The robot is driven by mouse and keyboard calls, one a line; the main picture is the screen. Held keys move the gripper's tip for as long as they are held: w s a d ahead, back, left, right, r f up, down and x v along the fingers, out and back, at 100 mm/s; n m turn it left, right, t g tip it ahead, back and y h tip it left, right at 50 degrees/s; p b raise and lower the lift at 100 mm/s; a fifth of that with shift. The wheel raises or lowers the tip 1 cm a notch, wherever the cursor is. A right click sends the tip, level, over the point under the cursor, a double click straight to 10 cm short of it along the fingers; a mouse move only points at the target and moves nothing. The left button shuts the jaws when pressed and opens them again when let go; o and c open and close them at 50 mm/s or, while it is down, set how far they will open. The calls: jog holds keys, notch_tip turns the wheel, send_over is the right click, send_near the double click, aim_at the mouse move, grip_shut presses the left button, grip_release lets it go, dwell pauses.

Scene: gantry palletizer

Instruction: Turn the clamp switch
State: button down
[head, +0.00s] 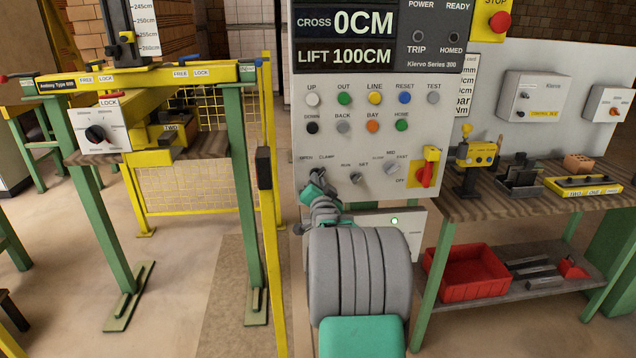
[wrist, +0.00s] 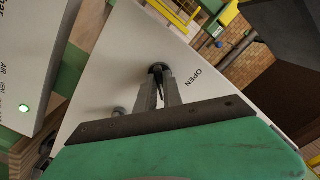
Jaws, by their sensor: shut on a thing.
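The control panel (head: 350,130) fills the middle of the head view. The clamp switch sits at its lower left, below the OPEN and CLAMP labels; there my gripper (head: 317,175) mostly covers it. In the wrist view the switch (wrist: 158,68) is a small dark round knob on the pale panel face, with the word OPEN to its right. My gripper (wrist: 161,82) is shut on this knob, its two grey fingers on either side of it. The exact angle of the knob is hard to tell.
RUN/SET (head: 357,178) and speed (head: 393,169) knobs and a red-handled switch (head: 425,174) lie right of my gripper. Rows of buttons are above. A yellow post (head: 268,200) stands left; a workbench (head: 500,206) stands right.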

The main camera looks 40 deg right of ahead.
jog(key=shift+f+b, duration=0.2)
jog(key=shift+b, duration=0.35)
jog(key=shift+n+b, duration=7.9)
jog(key=shift+b, duration=2.05)
jog(key=shift+r, duration=0.1)
jog(key=c, duration=1.5)
grip_release()
